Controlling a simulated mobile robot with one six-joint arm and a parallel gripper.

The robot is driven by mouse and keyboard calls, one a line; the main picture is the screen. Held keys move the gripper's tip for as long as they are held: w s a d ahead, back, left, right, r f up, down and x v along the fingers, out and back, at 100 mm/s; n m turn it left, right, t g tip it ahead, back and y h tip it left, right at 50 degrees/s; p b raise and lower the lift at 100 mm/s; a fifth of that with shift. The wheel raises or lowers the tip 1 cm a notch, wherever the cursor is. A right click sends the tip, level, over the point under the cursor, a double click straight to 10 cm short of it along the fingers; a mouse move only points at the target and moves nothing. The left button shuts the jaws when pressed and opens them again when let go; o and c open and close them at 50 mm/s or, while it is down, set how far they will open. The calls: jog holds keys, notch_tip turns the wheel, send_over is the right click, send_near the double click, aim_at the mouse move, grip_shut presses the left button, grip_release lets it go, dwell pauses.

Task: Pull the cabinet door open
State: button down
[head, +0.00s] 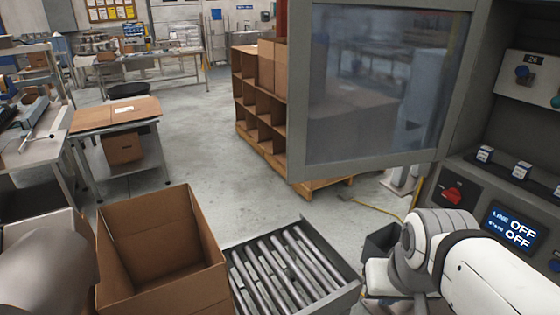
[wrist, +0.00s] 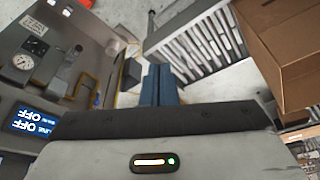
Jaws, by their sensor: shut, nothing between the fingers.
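The cabinet door (head: 298,80) is a grey frame around a see-through panel in the head view. It stands swung out from the cabinet (head: 478,100) at the right, so the cabinet's control face shows. I see no handle on it. The door is not clearly visible in the wrist view. My gripper (wrist: 161,84) shows in the wrist view as two blue fingers side by side, shut and empty, above the floor. In the head view my white arm is at the lower right, below the door, and its fingers are hidden.
An open cardboard box (head: 160,245) stands beside a roller conveyor (head: 285,270) at the front. A panel with a red knob (head: 452,194) and an "OFF" display (head: 511,228) is close to my arm. Shelving (head: 262,100) stands behind the door. Floor is clear at centre left.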

jog(key=w+a+f+n+t+h+b, duration=0.1)
jog(key=w+a+n+h+b, duration=0.35)
jog(key=w, duration=0.65)
jog(key=w+a+n+t+h+b, duration=0.1)
jog(key=w+a+n+b, duration=0.4)
jog(key=w+a, duration=0.4)
jog(key=w+a+r+m+t+h+b, duration=0.1)
jog(key=w+a+r+t+h+b, duration=0.25)
jog(key=a, duration=0.55)
jog(key=w+a+r+m+t+h+b, duration=0.1)
jog(key=w+a+t+h+b, duration=0.1)
jog(key=w+a+h+b, duration=0.45)
jog(key=w+d+y+p, duration=0.1)
jog(key=w+d+p, duration=0.1)
jog(key=d, duration=0.5)
jog(key=shift+w+d+r, duration=0.25)
jog(key=shift+r, duration=0.1)
